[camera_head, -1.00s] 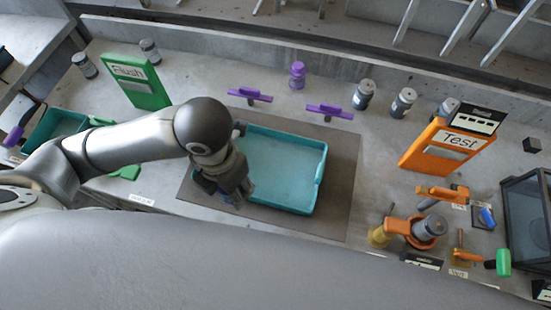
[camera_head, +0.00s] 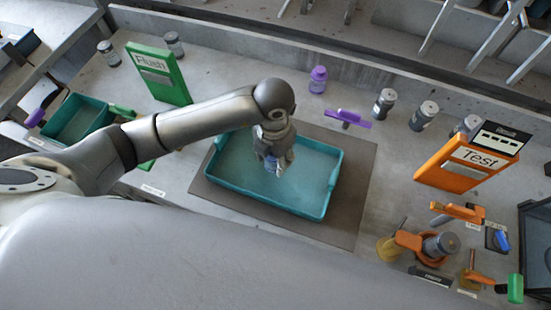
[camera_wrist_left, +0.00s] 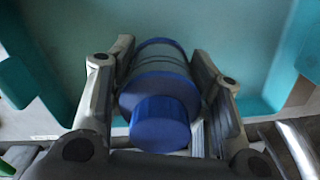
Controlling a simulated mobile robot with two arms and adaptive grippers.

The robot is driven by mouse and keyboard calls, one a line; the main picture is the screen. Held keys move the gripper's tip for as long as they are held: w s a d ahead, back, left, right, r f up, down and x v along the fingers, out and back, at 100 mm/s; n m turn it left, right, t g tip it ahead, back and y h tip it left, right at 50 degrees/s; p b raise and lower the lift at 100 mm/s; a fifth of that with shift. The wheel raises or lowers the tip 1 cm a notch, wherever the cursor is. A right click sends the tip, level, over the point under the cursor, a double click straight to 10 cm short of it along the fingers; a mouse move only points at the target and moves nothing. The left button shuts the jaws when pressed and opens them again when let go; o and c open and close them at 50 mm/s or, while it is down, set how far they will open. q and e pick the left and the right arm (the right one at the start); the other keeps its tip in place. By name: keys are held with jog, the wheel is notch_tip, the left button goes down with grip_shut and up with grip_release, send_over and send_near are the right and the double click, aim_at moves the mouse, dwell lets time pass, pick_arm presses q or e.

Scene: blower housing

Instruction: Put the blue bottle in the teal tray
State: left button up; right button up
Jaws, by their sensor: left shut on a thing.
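The teal tray (camera_head: 315,204) lies on a dark mat in the middle of the bench. My left gripper (camera_head: 273,163) is over the left-middle part of the tray, pointing down. It is shut on the blue bottle (camera_head: 271,167), of which only a small bit shows in the head view. In the left wrist view the blue bottle (camera_wrist_left: 160,103) lies between both fingers of my left gripper (camera_wrist_left: 160,85), its blue cap toward the camera, with teal tray surface behind it. I cannot tell whether the bottle touches the tray floor. My right gripper is not in view.
A purple bottle (camera_head: 318,80) and several grey bottles stand behind the tray. A green Flush sign (camera_head: 160,75) is at the back left, an orange Test sign (camera_head: 468,160) at the right. A smaller teal bin (camera_head: 78,120) is at the left.

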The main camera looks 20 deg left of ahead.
aim_at(275, 163)
pick_arm(q)
jog(key=shift+w+d+f, duration=0.1)
jog(key=shift+w+f, duration=0.1)
jog(key=shift+f, duration=0.05)
notch_tip(275, 163, down, 2)
jog(key=shift+f+p, duration=0.1)
jog(key=shift+p, duration=0.55)
jog(key=shift+f, duration=0.5)
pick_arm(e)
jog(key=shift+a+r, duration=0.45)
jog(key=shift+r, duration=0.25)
pick_arm(q)
jog(key=shift+w+f, duration=0.1)
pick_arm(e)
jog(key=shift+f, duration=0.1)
pick_arm(q)
jog(key=o, duration=1.1)
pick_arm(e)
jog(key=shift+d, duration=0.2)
